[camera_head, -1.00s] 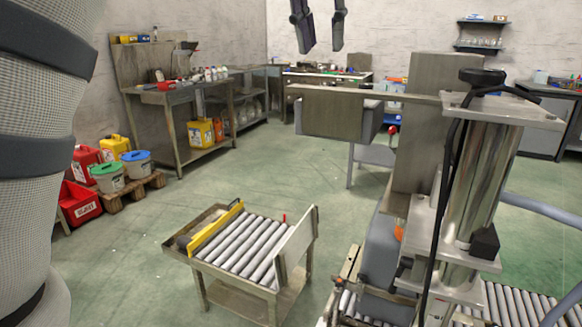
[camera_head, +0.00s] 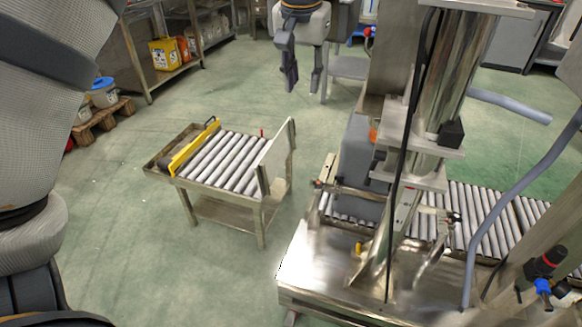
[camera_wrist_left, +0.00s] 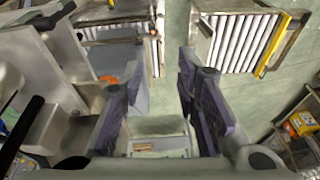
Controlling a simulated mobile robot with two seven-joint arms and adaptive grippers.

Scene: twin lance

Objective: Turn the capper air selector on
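The capper machine stands at the right of the head view, with a bright metal column (camera_head: 440,80) over a steel base table (camera_head: 330,270). A black knob with a red ring (camera_head: 547,262) and a blue fitting (camera_head: 542,286) sit at its lower right. I cannot tell for sure which part is the air selector. My left gripper (camera_head: 303,82) is open and empty, in the air beyond the machine and well apart from the knob. Its spread fingers also show in the left wrist view (camera_wrist_left: 160,72). My right gripper is not in view.
A small roller stand (camera_head: 270,165) with a yellow rail stands left of the machine. A roller conveyor (camera_head: 490,225) runs behind the base table. A grey hose (camera_head: 500,190) hangs at the right. A steel bench (camera_head: 135,60) is at the back left. Green floor is clear between.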

